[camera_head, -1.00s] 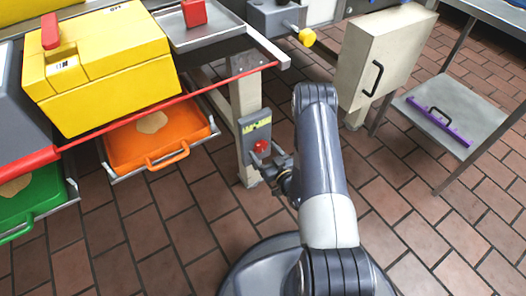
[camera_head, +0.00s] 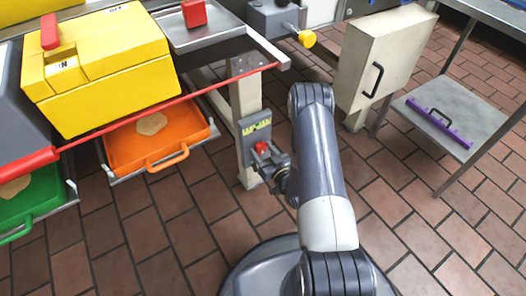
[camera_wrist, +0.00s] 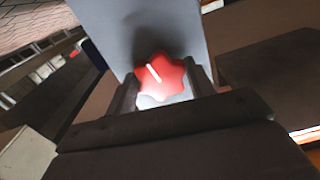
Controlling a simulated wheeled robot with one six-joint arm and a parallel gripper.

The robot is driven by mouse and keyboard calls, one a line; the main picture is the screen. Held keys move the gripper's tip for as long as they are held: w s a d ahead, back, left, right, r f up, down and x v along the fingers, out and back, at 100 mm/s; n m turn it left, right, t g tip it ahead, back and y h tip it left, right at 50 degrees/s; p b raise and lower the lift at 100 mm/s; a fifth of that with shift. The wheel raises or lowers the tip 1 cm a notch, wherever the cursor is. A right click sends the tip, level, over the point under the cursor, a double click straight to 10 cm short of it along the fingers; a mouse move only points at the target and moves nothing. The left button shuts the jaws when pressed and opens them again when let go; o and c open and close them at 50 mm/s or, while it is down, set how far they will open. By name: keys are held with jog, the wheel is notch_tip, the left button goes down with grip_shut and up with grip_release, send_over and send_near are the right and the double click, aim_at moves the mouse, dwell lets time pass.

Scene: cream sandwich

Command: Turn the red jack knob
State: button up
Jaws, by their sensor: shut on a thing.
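The red jack knob (camera_head: 262,148) is on a grey plate (camera_head: 256,128) with a yellow-green marking, fixed to a cream post. In the wrist view the knob (camera_wrist: 162,78) is star-shaped, with a white line pointing up and to the left. My gripper (camera_head: 268,162) is at the knob, and in the wrist view its two fingers (camera_wrist: 163,92) stand on either side of it. The gripper is shut on the knob. The fingers and palm hide the knob's lower part in the wrist view.
A yellow machine (camera_head: 100,70) stands on the counter at the left. An orange tray (camera_head: 150,145) and a green tray (camera_head: 35,200) stick out below it. A cream box with a black handle (camera_head: 375,65) and a purple bar (camera_head: 440,122) on a metal shelf are at the right.

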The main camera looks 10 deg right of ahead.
jog(key=shift+m, duration=0.3)
jog(key=shift+f+m+b, duration=0.1)
jog(key=shift+m+b, duration=0.55)
jog(key=shift+m, duration=0.25)
jog(key=shift+m+b, duration=0.6)
jog(key=shift+m, duration=1.1)
jog(key=o, duration=1)
jog(key=p+v, duration=0.2)
jog(key=v, duration=0.9)
jog(key=shift+a, duration=0.1)
